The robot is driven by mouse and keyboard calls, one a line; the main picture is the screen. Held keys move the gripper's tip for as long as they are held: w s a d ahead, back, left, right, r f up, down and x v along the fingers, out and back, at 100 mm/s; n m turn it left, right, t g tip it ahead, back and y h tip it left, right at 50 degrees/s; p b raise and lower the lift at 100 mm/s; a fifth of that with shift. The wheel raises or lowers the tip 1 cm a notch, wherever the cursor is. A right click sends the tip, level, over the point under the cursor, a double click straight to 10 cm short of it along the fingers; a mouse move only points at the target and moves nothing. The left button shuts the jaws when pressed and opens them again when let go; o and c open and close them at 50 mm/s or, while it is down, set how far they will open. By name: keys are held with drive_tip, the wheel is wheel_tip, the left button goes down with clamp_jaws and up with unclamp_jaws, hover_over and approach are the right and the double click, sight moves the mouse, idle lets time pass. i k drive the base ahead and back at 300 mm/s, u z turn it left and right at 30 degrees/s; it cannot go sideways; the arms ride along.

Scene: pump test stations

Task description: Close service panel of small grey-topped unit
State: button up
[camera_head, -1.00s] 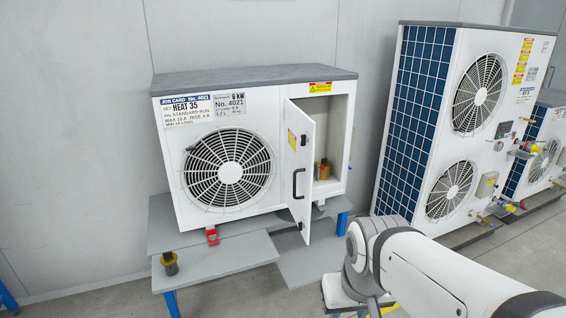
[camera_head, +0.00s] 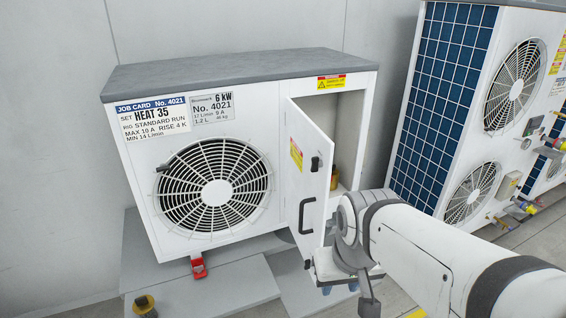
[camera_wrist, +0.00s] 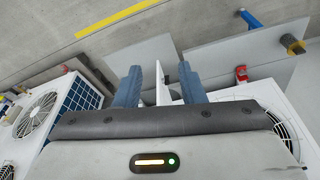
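The small grey-topped unit (camera_head: 185,72) stands on a grey stand, with its round fan grille at the front. Its service panel (camera_head: 308,170) is a white door hinged at the left of the opening. It stands ajar, swung outward, with a black handle (camera_head: 306,215) low on its face. My gripper (camera_head: 338,288) is low by the door's free edge. In the wrist view my gripper (camera_wrist: 158,76) has its two blue fingers wide apart. The door's edge (camera_wrist: 161,88) shows between them in that view; I cannot tell whether either finger touches it.
A red clamp (camera_head: 198,268) and a brass fitting (camera_head: 146,305) sit at the stand's front. A taller unit (camera_head: 432,110) with blue fins stands at right, with gauges and valves beyond.

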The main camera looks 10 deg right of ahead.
sight(306, 200)
drive_tip(key=u, duration=0.05)
drive_tip(key=i, duration=0.5)
drive_tip(key=u, duration=0.4)
drive_tip(key=k, duration=1.85)
drive_tip(key=z, duration=0.4)
drive_tip(key=i, duration=1.5)
drive_tip(key=z, duration=0.05)
